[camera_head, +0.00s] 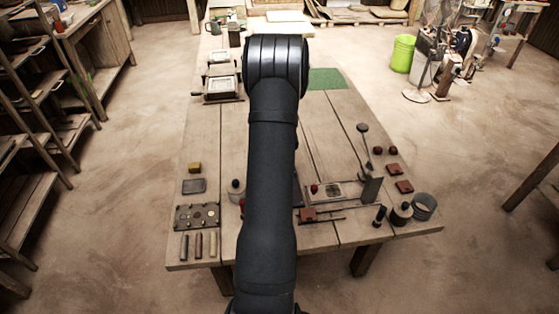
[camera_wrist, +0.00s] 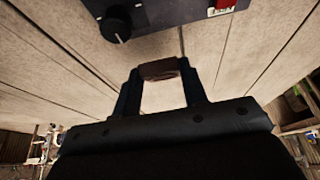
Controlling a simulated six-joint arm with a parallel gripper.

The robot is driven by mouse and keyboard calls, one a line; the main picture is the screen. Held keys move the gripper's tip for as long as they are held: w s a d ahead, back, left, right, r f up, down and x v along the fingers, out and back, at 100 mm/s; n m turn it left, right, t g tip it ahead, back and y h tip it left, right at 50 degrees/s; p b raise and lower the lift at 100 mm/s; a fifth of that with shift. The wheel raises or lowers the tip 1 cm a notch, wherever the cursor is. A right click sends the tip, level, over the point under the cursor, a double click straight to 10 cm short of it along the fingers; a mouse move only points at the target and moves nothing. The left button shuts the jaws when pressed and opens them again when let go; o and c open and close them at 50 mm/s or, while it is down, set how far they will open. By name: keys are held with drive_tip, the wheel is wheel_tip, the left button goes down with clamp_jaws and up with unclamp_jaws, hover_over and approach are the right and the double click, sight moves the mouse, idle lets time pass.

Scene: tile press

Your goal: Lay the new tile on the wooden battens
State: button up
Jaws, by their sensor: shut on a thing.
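In the wrist view my gripper (camera_wrist: 159,75) is shut on a small reddish-brown piece (camera_wrist: 158,69), seen edge-on between the two fingertips. It looks like the new tile, held above the table planks. In the head view my dark arm runs up the middle and hides the gripper and the held piece. I cannot clearly make out the wooden battens in either view; they may be behind my arm.
The wrist view shows a dark box (camera_wrist: 170,12) with a knob beyond the fingers. A tray (camera_head: 180,218) lies left. Bare planks (camera_head: 335,120) lie right of my arm.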

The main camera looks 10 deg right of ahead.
drive_tip(key=shift+w+a+f, duration=0.1)
drive_tip(key=shift+f, duration=1.95)
drive_tip(key=shift+f, duration=0.1)
drive_tip(key=shift+f, duration=0.1)
drive_tip(key=o, duration=1.1)
drive_tip(key=shift+c, duration=0.2)
drive_tip(key=v, duration=1.1)
drive_tip(key=shift+r, duration=0.35)
drive_tip(key=shift+o, duration=0.5)
drive_tip(key=shift+s+r, duration=0.25)
drive_tip(key=shift+r, duration=0.05)
